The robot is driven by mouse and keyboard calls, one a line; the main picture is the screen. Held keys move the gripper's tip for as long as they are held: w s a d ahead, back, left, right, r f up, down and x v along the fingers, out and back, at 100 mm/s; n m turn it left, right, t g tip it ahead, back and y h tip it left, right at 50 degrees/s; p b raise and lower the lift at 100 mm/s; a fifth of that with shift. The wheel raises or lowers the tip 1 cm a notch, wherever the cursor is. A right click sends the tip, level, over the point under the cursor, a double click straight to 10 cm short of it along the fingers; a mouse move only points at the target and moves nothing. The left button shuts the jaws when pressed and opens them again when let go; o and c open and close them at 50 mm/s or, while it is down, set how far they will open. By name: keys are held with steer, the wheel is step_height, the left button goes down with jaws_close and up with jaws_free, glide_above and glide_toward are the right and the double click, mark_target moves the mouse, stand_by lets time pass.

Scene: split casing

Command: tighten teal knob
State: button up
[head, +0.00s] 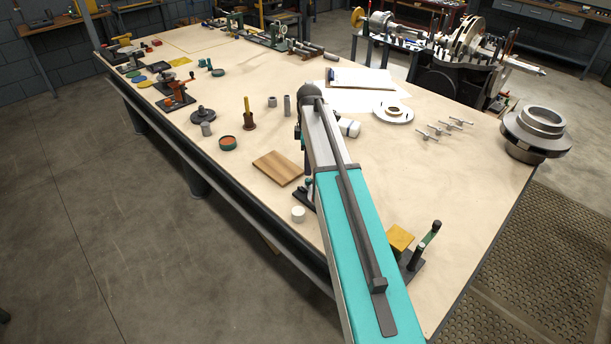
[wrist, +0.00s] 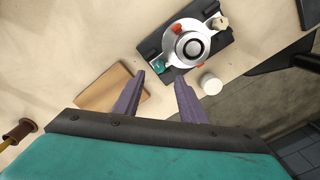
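The teal knob (wrist: 158,66) is at the lower left corner of the split casing in the wrist view. The casing has a silver round body (wrist: 191,47) with orange-red pieces on a dark base (wrist: 222,39). A cream knob (wrist: 220,22) is at its upper right. My gripper (wrist: 160,79) is open and empty, with its two purple-grey fingers apart. In the picture the teal knob appears just beyond the gap between the fingertips; I cannot tell the height between them. In the head view my arm hides the gripper and most of the casing; part of the dark base (head: 303,198) shows.
A wooden block (head: 278,167) lies left of the casing, also in the wrist view (wrist: 105,88). A white cylinder (head: 298,214) stands beside the casing near the table edge. A yellow block (head: 400,237) and dark stand are to the right of my arm.

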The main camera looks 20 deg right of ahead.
mark_target(308, 180)
steer(key=shift+f+p, duration=0.85)
steer(key=shift+f, duration=2.55)
jaws_close()
steer(key=shift+a, duration=0.15)
